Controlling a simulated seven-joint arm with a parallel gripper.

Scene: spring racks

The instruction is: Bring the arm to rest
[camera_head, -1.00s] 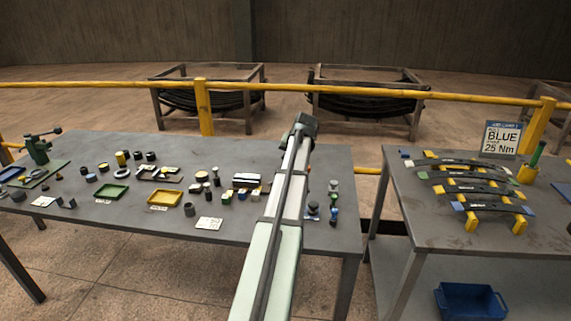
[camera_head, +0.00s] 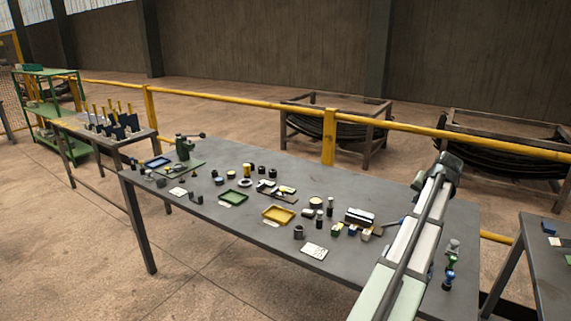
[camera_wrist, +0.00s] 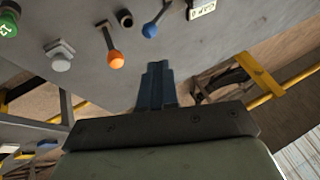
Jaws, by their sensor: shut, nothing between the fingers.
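My gripper (camera_wrist: 157,82) shows in the wrist view as two dark blue fingers set together on a dark bar, with nothing between them. Beyond the fingers is a grey tabletop with small parts. The fingers appear apart from those parts. In the head view my arm rises from the bottom right across the right end of the long table (camera_head: 210,222). My gripper cannot be made out there.
The wrist view shows an orange-ball lever (camera_wrist: 116,60), a blue-ball lever (camera_wrist: 150,30), a green knob (camera_wrist: 8,28) and a white label (camera_wrist: 201,9). In the head view, a yellow tray (camera_head: 279,215) and a green tray (camera_head: 234,197) lie among small parts. A yellow rail (camera_head: 230,98) runs behind.

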